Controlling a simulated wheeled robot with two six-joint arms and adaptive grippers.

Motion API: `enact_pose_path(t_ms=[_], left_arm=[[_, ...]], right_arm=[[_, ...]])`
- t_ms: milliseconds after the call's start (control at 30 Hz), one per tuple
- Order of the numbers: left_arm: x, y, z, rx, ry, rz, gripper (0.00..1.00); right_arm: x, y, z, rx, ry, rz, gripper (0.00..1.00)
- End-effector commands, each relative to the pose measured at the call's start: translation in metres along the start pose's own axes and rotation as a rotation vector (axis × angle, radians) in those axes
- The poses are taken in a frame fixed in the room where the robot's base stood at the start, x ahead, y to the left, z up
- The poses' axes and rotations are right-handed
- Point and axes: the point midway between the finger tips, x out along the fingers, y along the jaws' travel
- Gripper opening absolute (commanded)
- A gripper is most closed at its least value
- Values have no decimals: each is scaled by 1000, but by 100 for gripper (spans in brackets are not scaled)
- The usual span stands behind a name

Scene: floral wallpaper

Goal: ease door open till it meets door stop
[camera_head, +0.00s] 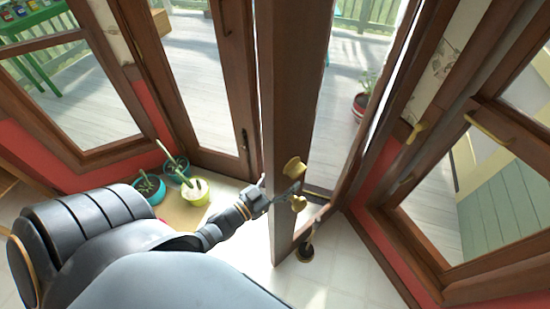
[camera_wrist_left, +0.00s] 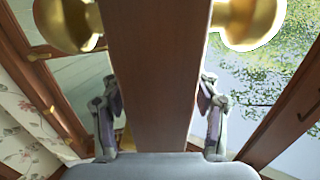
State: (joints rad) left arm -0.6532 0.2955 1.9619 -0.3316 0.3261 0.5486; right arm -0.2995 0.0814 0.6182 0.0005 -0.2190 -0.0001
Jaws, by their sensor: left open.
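The brown wooden door (camera_head: 282,90) stands ajar, its free edge toward me. Brass knobs (camera_head: 294,167) sit on both faces; they also show at the top of the left wrist view (camera_wrist_left: 68,22). My left gripper (camera_head: 283,194) is at the door edge by the knobs. In the left wrist view its open fingers (camera_wrist_left: 160,105) straddle the door edge (camera_wrist_left: 155,65), one on each side, with visible gaps. A small dark round piece (camera_head: 306,251) near the floor beside the door's lower edge may be the door stop; I cannot tell for sure. My right gripper is not in view.
Potted cacti (camera_head: 188,185) stand on the floor left of the door. Glazed panels with red lower walls flank both sides. A potted plant (camera_head: 362,104) stands on the deck outside. The pale tiled floor (camera_head: 340,270) right of the door is clear.

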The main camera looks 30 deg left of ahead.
Motion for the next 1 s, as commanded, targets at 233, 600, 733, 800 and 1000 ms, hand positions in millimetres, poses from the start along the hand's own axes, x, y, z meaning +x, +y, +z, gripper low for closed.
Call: enact_pose_path(t_ms=[233, 600, 733, 800, 1000], left_arm=[[-44, 1, 2, -1, -7, 6, 61], [-111, 1, 1, -1, -3, 2, 61], [-116, 0, 0, 0, -1, -1, 61], [-116, 0, 0, 0, -1, -1, 61], [-116, 0, 0, -1, -1, -1, 61]], right_arm=[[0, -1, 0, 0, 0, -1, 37], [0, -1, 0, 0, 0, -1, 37], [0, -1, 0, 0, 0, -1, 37], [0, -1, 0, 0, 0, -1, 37], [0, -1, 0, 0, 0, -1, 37]])
